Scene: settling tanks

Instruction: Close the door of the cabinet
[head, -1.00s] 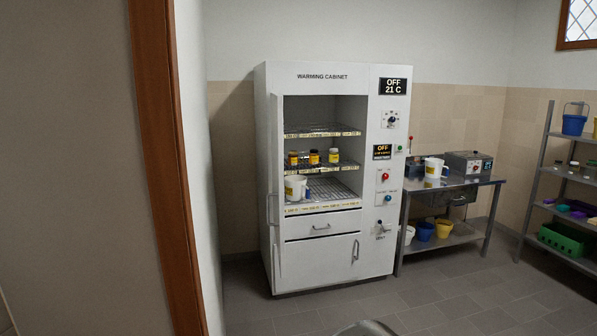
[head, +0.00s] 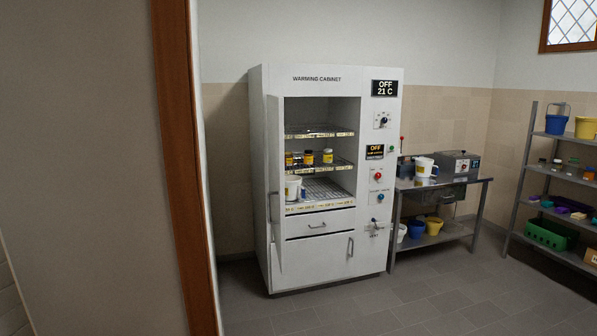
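The white warming cabinet (head: 334,253) stands against the back wall, near the middle of the head view. Its door (head: 274,185) is open, hinged on the left and seen nearly edge-on, with a handle (head: 274,207) on it. Inside, several small yellow-labelled jars (head: 309,157) stand on the middle rack. A white jug (head: 293,188) stands on the lower rack at the left. The display (head: 384,88) on the cabinet reads OFF, 21 C. My gripper is not in view.
A brown door frame (head: 185,170) and wall edge stand close at the left. A steel table (head: 440,186) with a jug and a box is right of the cabinet. A shelf rack (head: 518,180) is at the far right. The grey floor in front is clear.

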